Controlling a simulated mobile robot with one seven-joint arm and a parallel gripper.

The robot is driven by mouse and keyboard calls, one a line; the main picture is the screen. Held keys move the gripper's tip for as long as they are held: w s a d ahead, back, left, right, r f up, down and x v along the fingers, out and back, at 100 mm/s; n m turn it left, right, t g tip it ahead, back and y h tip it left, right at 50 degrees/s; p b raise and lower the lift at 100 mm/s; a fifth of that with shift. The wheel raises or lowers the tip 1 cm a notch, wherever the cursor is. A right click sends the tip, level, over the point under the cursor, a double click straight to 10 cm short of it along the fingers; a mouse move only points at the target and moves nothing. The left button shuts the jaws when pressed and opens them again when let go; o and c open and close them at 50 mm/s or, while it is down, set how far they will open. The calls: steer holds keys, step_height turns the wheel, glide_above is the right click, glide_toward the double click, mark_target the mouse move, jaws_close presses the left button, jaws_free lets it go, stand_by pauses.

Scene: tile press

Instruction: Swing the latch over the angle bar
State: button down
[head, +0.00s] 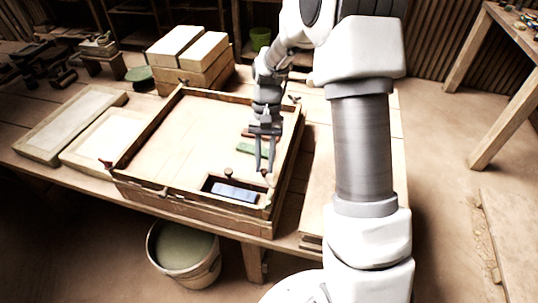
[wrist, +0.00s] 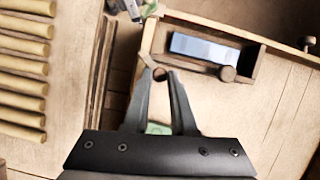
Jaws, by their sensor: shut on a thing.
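My gripper (head: 264,168) reaches down to the near right corner of the wooden tile press frame (head: 148,130). In the wrist view my fingertips (wrist: 161,74) close on a small dark reddish knob (wrist: 160,76), which looks like the latch's handle. The knob sits beside the frame's edge, by a small compartment holding a blue-grey block (wrist: 204,48). The fingers hide part of the latch, so its angle is unclear. I cannot clearly pick out the angle bar.
A round wooden knob (wrist: 227,73) stands on the compartment's edge near my fingers. A green piece (head: 252,149) lies in the frame beside them. A bucket (head: 183,252) stands below the table's front edge. Pale tiles (head: 72,122) lie at the left.

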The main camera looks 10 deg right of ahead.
steer(key=n, duration=0.1)
steer(key=a+n+h, duration=0.1)
steer(key=n+p, duration=0.1)
steer(key=shift+s+a+r+n+h, duration=0.1)
steer(key=shift+s+a+n+h, duration=0.05)
steer(key=shift+s+n+h, duration=0.2)
steer(key=shift+s+a+n+h+p, duration=0.25)
steer(key=shift+n+h, duration=0.1)
steer(key=shift+n, duration=0.55)
steer(key=shift+s+a+n+h+p, duration=0.1)
steer(key=shift+a+n+h+p, duration=0.2)
steer(key=shift+n, duration=0.55)
steer(key=c, duration=0.7)
jaws_free()
steer(key=shift+c, duration=0.2)
steer(key=p+v, duration=0.1)
steer(key=v, duration=1.6)
